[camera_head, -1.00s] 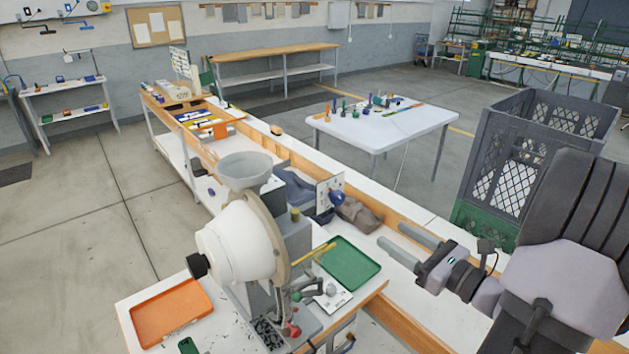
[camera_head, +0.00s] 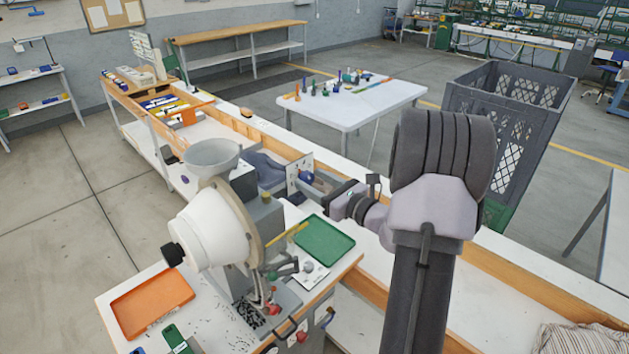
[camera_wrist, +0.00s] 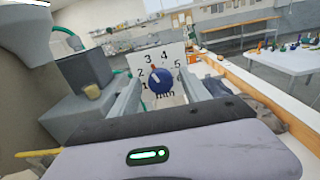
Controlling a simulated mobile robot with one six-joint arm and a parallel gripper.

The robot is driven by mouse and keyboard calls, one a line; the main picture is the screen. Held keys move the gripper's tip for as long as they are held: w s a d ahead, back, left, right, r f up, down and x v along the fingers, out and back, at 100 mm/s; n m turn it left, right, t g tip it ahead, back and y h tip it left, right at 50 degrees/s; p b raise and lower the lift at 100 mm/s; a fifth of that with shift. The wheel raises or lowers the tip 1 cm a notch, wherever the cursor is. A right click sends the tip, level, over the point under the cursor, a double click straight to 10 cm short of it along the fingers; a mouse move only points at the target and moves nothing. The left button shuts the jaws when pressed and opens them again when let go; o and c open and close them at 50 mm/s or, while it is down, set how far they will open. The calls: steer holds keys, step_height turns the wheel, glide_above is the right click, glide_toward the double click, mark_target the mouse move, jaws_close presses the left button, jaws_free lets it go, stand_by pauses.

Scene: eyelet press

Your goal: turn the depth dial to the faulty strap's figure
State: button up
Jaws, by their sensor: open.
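The depth dial is a round blue knob (camera_wrist: 161,80) in front of a white scale plate (camera_wrist: 143,57) marked with figures and "mm" in the wrist view. A small pale and red mark on the knob's upper left points roughly between 2 and 3; I cannot read it exactly. My gripper (camera_wrist: 159,84) is open, with one finger on each side of the knob. Whether the fingers touch it I cannot tell. In the head view my gripper (camera_head: 322,184) reaches left to the plate (camera_head: 293,172). I cannot make out a faulty strap in either view.
The eyelet press with its white housing (camera_head: 212,232) and grey hopper (camera_head: 212,155) stands left of my gripper. A green tray (camera_head: 325,240) and an orange tray (camera_head: 150,303) lie on its bench. A grey crate (camera_head: 510,125) stands behind my arm.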

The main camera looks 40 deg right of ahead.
jaws_close()
steer(key=m+p, duration=0.3)
steer(key=shift+r+m, duration=0.15)
steer(key=shift+m, duration=0.15)
steer(key=m+p, duration=0.3)
steer(key=m, duration=0.1)
steer(key=shift+d, duration=0.15)
steer(key=m+p, duration=0.4)
steer(key=m, duration=0.1)
steer(key=shift+m, duration=0.4)
steer(key=shift+f+m+p, duration=0.15)
steer(key=shift+m+p, duration=0.6)
steer(key=shift+m, duration=0.3)
steer(key=shift+f+m+p, duration=0.15)
steer(key=shift+m+p, duration=0.55)
steer(key=shift+m, duration=0.35)
